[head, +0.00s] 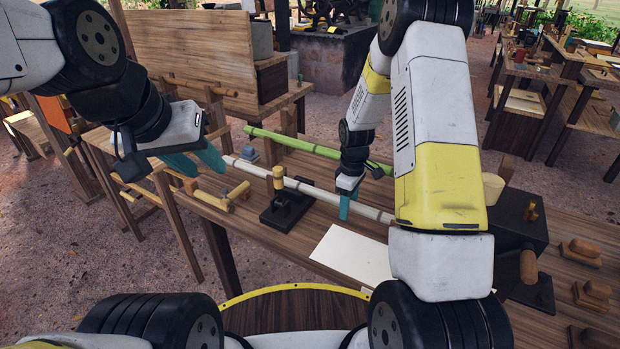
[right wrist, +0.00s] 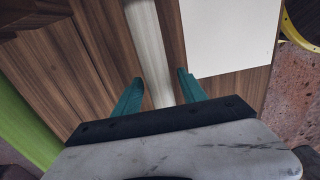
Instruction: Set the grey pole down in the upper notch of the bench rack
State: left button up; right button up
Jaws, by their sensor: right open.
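The long pale grey pole (head: 305,189) runs diagonally across the workbench in the head view, behind a small black clamp with a wooden knob. Its far left end lies close to my left gripper (head: 200,165), whose teal fingers are spread apart with nothing seen between them. My right gripper (head: 346,207) is over the pole's right part. In the right wrist view the pole (right wrist: 148,50) runs between the open teal fingers (right wrist: 160,92), with space on both sides. A wooden frame with rails (head: 215,100) stands behind my left gripper; I cannot make out its notches.
A green pole (head: 300,146) lies behind the grey one. The black clamp (head: 285,205), a white sheet (head: 350,255) and a wooden tool (head: 228,200) are on the bench. A dark block with a crank (head: 510,240) stands at right. My right arm hides part of the bench.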

grip_shut()
jog(key=shift+r, duration=3.15)
notch_tip(320, 180, up, 13)
jog(key=w+d, duration=0.7)
jog(key=w, duration=0.3)
jog(key=w+d, duration=0.6)
jog(key=w, duration=0.4)
jog(key=shift+w+d, duration=0.15)
jog(key=shift+d, duration=0.2)
dwell(0.8)
jog(key=shift+f, duration=0.2)
